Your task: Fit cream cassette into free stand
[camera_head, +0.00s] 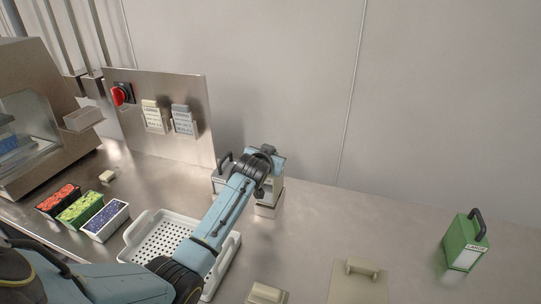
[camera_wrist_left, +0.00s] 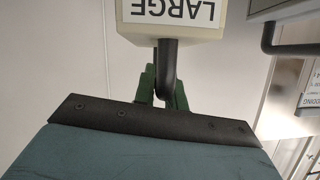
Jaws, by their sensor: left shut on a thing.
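My left gripper (camera_head: 265,160) reaches to the middle of the counter from the left. Its green fingers (camera_wrist_left: 163,88) are shut on the dark handle of the cream cassette (camera_wrist_left: 175,30), whose label reads LARGE and appears upside down in the left wrist view. In the head view the cream cassette (camera_head: 275,188) is partly hidden under my gripper. It is above a pale block-like base (camera_head: 268,209), probably a stand; I cannot tell whether it is seated there. A grey cassette (camera_head: 219,180) with a dark handle stands just left of it, partly behind my arm. My right gripper is not in view.
A green cassette (camera_head: 466,243) stands at the far right. A white perforated basket (camera_head: 130,235) lies under my arm, beside several small filled bins (camera_head: 104,220). A steel panel (camera_head: 190,90) carries two cards.

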